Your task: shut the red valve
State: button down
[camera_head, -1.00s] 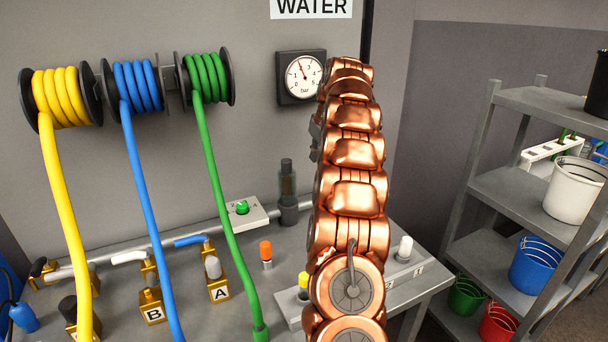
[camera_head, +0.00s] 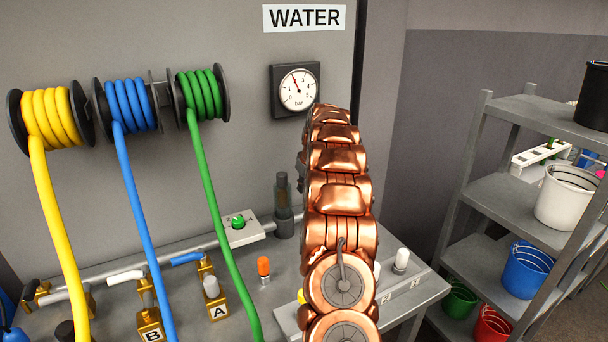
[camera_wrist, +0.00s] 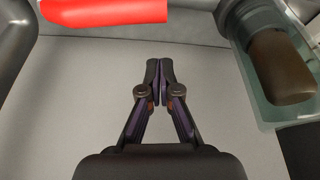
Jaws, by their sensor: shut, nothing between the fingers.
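The red valve's handle (camera_wrist: 105,11) shows in the wrist view as a thick red bar across the top left, cut off by the picture edge. My gripper (camera_wrist: 160,67) is shut and empty over a plain grey surface. Its fingertips point towards the top of the wrist view, below and right of the red handle and apart from it in the picture. In the head view the red valve does not show, and my copper arm hides my gripper.
A clear cylinder with a brown core (camera_wrist: 282,65) stands close on the right in the wrist view. In the head view a bench (camera_head: 220,325) carries blue (camera_head: 187,258) and white (camera_head: 125,277) valve handles. Yellow, blue and green hoses hang in front. A shelf (camera_head: 500,180) stands right.

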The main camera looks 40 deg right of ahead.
jog(key=shift+s+a+f+p, duration=0.15)
jog(key=shift+s+p, duration=0.15)
jog(key=shift+s, duration=0.6)
jog(key=shift+s+a+p, duration=0.15)
jog(key=shift+s+p, duration=0.15)
jog(key=shift+s, duration=0.55)
jog(key=shift+f, duration=0.1)
